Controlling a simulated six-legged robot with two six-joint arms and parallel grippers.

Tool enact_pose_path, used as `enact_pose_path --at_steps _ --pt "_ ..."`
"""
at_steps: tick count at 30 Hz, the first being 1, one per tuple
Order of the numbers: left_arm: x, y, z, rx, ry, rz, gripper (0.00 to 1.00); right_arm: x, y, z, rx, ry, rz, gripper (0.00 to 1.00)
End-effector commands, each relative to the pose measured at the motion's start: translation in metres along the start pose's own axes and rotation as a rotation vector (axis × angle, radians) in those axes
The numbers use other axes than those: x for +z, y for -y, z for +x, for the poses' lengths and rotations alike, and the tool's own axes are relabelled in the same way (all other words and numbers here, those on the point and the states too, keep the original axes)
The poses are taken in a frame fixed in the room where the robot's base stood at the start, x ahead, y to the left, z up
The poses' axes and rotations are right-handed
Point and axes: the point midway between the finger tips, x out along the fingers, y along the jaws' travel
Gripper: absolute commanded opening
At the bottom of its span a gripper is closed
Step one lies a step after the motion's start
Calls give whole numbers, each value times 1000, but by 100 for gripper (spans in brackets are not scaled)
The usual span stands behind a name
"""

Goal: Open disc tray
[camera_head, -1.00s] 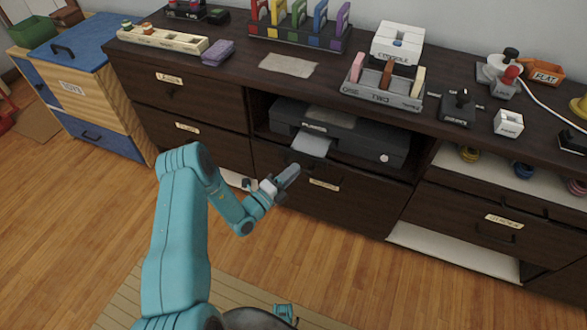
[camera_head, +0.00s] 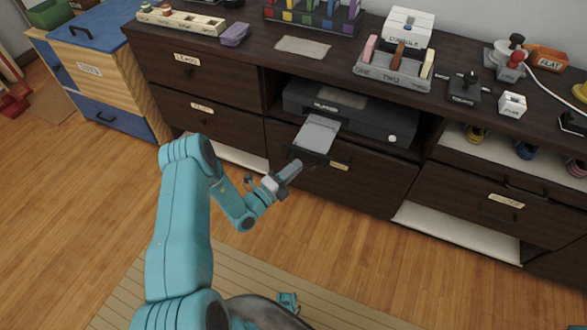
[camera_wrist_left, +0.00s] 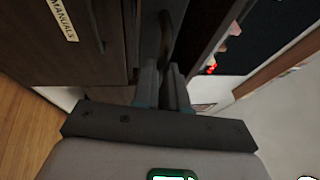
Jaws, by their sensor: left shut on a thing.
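The disc tray (camera_head: 318,132) is a light grey plate with a dark front edge. It sticks well out of the black player (camera_head: 350,108) in the cabinet's open shelf. My left gripper (camera_head: 295,168) is at the tray's front end, in front of the drawer below. In the left wrist view my left gripper's fingers (camera_wrist_left: 172,78) are closed around a dark upright part, which looks like the tray's front handle. The exact contact is dark and partly hidden.
A drawer (camera_head: 365,185) lies just below the player. The cabinet top carries the console box (camera_head: 408,30), a slotted holder (camera_head: 392,72) and a joystick (camera_head: 463,88). A blue and wood chest (camera_head: 100,65) stands at the left. The floor in front is mostly clear.

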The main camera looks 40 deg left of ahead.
Motion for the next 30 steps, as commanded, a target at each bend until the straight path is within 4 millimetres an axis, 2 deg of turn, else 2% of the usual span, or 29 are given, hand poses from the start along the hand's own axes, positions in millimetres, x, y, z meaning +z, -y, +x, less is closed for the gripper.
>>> enact_pose_path --at_steps 7,9,10,19,22,26,30 --pt "-1 0 0 0 -2 0 0 0 0 0 0 0 0 43" --pt "-1 0 0 0 -2 0 28 0 0 0 0 0 0 43" --pt "-1 0 0 0 -2 0 38 0 0 0 0 0 0 43" --pt "-1 0 -3 1 0 0 38 0 0 0 0 0 0 43" --pt "0 0 -11 2 1 0 38 0 0 -2 0 0 0 43" --pt "0 1 -35 4 4 -3 38 0 2 -5 0 0 0 43" --pt "1 1 -74 5 6 -2 38 0 3 -9 0 0 0 43"
